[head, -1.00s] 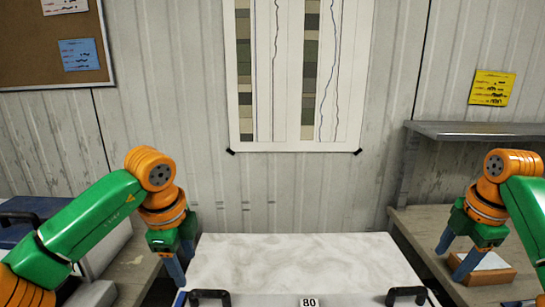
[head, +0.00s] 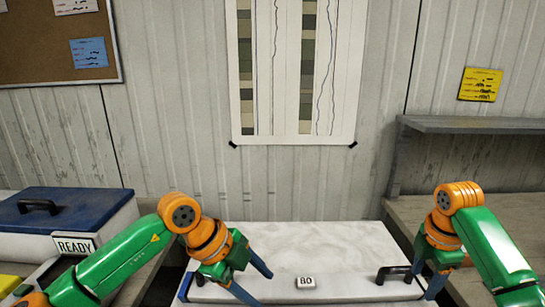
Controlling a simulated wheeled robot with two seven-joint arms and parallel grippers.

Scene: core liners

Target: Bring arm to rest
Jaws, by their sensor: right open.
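My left gripper (head: 252,281) hangs over the front left part of a white-topped chest (head: 310,240). Its two blue fingers are apart, with nothing seen between them. My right gripper (head: 427,282) is at the chest's front right corner, close to the right dark handle (head: 394,274). Its fingers are spread and empty. I cannot tell whether it touches the handle. The chest's left handle (head: 199,279) is partly hidden by my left gripper. A label reading 80 (head: 306,283) is on the chest between the handles.
A blue-lidded white chest (head: 70,212) with a READY sign (head: 74,245) stands at the left. A grey wall shelf (head: 470,125) is over a bench (head: 405,208) at the right. A corrugated wall with a chart (head: 345,70) closes the back.

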